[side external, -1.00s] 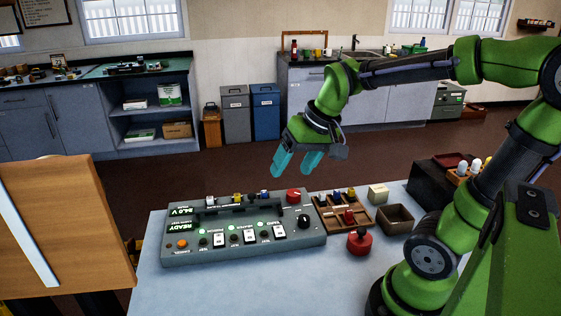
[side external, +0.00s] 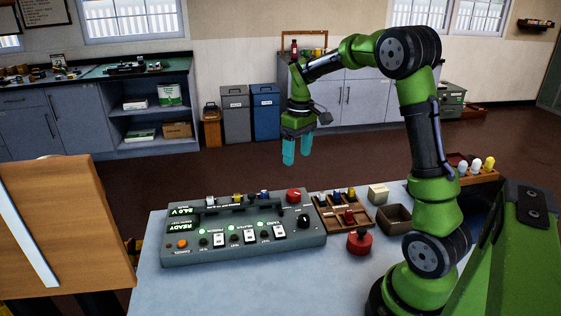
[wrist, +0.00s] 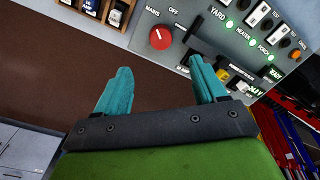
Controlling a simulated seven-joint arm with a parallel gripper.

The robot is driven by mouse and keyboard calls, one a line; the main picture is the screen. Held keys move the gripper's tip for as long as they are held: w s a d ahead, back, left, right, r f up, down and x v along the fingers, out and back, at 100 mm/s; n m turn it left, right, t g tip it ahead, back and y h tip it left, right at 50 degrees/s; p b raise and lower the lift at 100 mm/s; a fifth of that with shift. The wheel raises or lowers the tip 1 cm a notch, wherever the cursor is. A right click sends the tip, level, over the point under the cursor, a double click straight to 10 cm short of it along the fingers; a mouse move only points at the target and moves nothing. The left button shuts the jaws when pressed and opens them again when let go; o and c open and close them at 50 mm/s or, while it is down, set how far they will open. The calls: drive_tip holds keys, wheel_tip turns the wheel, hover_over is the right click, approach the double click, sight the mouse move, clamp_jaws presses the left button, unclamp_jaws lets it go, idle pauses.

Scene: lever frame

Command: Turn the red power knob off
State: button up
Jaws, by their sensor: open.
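The red power knob (side external: 293,195) is at the far right corner of the grey control panel (side external: 200,254). In the wrist view the red knob (wrist: 160,38) sits beside the labels MAINS and OFF, and its white pointer mark is directed up and to the left, towards MAINS rather than OFF. My gripper (side external: 296,163) hangs above the far side of the panel, fingers pointing down, apart from the knob. In the wrist view the two teal fingers (wrist: 160,82) are spread with nothing between them, and the knob shows beyond them.
A black knob (side external: 304,221), several white switches and lit READY displays are on the panel. The table front is clear.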

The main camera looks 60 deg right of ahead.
sight(295, 192)
drive_tip(key=f, duration=1.2)
drive_tip(key=shift+a+f, duration=0.15)
drive_tip(key=shift+a, duration=0.2)
drive_tip(key=c, duration=1.1)
drive_tip(key=shift+o, duration=0.2)
